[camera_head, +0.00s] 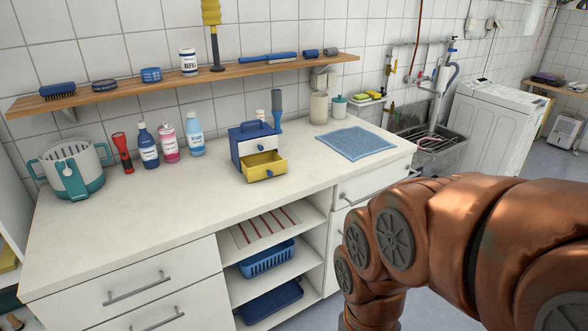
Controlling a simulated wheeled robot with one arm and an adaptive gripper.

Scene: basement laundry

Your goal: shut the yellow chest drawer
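A small blue chest (241,141) with a top handle stands on the white counter, near the wall. Its upper drawer (261,145) has a white front with a dark knob and looks shut. Its lower yellow drawer (266,172) is pulled out toward the front, and its inside shows from above. My gripper is not in view. Only my copper-coloured arm fills the lower right, apart from the chest.
A teal and white basket (72,170), a red torch (122,153) and several bottles stand left of the chest. A blue cloth (355,143) lies to its right. A wooden shelf (200,78) runs above. The counter's front (140,225) is clear.

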